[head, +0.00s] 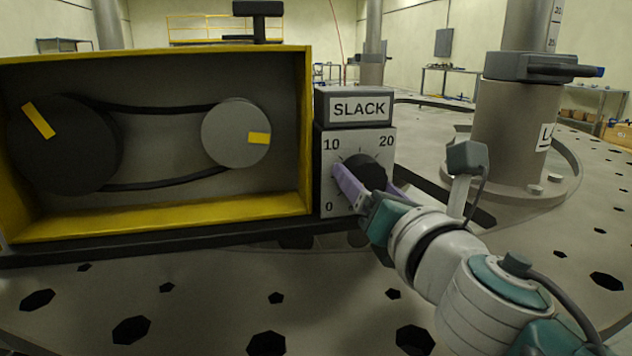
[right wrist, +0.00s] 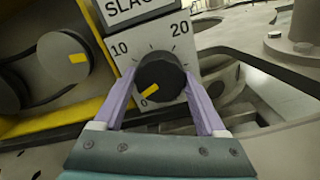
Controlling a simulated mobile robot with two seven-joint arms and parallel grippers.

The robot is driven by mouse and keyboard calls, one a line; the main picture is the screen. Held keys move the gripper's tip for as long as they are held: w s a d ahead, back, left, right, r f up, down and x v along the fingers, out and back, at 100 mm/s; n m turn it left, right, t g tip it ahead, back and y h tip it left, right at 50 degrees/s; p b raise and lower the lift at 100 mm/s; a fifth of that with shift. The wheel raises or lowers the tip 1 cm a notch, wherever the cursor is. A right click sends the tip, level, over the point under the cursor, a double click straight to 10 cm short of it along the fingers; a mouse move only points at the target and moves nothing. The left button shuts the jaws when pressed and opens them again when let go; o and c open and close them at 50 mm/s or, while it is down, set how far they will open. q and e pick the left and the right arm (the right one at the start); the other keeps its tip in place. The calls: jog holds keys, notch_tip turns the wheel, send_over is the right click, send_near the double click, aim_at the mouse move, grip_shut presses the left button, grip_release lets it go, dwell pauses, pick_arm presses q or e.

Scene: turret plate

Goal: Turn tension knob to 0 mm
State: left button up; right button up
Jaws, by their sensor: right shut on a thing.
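The tension knob (head: 365,171) is black and round on a light dial plate (head: 334,165) marked 0, 10 and 20, below a SLACK label (head: 359,109). In the right wrist view the knob (right wrist: 163,77) has a yellow pointer (right wrist: 150,90) aimed down and left, close to the 0 mark. My right gripper (head: 370,182) is shut on the knob, one lilac finger on each side; its fingers also show in the right wrist view (right wrist: 158,82). The head view hides the pointer. My left gripper is out of view.
Left of the dial, a yellow-framed box (head: 160,213) holds a dark pulley (head: 70,150) and a grey pulley (head: 232,133) joined by a black belt (head: 160,184). A grey post (head: 512,125) stands at the right. The plate floor has several dark holes.

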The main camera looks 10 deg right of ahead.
jog(key=shift+c, duration=0.8)
jog(key=n, duration=0.3)
jog(key=shift+r+p, duration=0.15)
jog(key=shift+p, duration=0.25)
jog(key=shift+n, duration=0.9)
jog(key=o, duration=1.3)
jog(key=s, duration=0.4)
jog(key=s+p, duration=0.1)
jog(key=s, duration=0.3)
jog(key=shift+s+d+f, duration=0.15)
jog(key=shift+s+f, duration=0.05)
jog(key=shift+s, duration=0.8)
